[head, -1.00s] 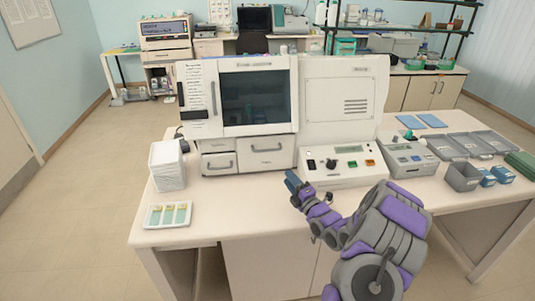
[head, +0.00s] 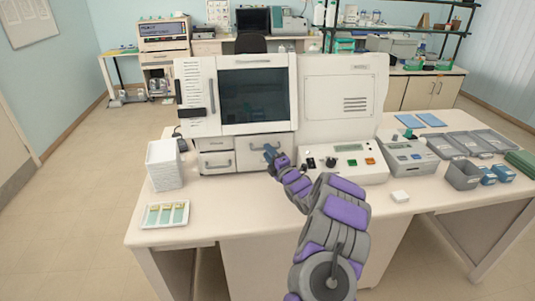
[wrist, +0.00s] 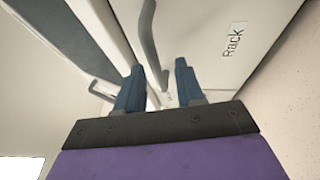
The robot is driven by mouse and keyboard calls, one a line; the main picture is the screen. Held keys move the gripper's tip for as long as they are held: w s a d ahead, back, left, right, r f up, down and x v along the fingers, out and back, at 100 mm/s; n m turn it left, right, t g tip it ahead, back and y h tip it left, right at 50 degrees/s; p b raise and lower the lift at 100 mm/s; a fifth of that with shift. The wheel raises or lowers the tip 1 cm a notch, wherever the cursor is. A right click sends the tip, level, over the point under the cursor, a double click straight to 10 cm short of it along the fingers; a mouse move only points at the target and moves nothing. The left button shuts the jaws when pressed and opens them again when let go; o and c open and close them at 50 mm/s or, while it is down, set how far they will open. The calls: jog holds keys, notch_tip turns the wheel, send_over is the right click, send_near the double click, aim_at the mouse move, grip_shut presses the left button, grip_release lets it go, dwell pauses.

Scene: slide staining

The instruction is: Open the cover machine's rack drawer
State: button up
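The white cover machine (head: 341,95) stands on the bench. Its wide rack drawer (head: 246,158) is below the dark window and looks shut. In the wrist view the drawer front (wrist: 205,30) bears the label "Rack" (wrist: 233,39). Its grey bar handle (wrist: 149,35) runs down towards the gap between my fingers. My gripper (head: 271,154) is in front of this drawer. In the wrist view my gripper (wrist: 160,85) is open, with its two blue fingers apart. The handle's near end shows between the fingertips; I cannot tell whether they touch it.
Two smaller drawers (head: 216,161) lie left of the rack drawer. A control panel (head: 345,164) with buttons juts out on the right. A white stack (head: 164,165) and a slide tray (head: 165,214) are at the left. The bench in front of the drawers is mostly clear.

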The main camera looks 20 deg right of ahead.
jog(key=shift+w+r, duration=0.2)
jog(key=shift+w, duration=0.35)
jog(key=shift+a, duration=0.1)
jog(key=shift+c, duration=0.2)
grip_shut()
jog(key=shift+f, duration=0.1)
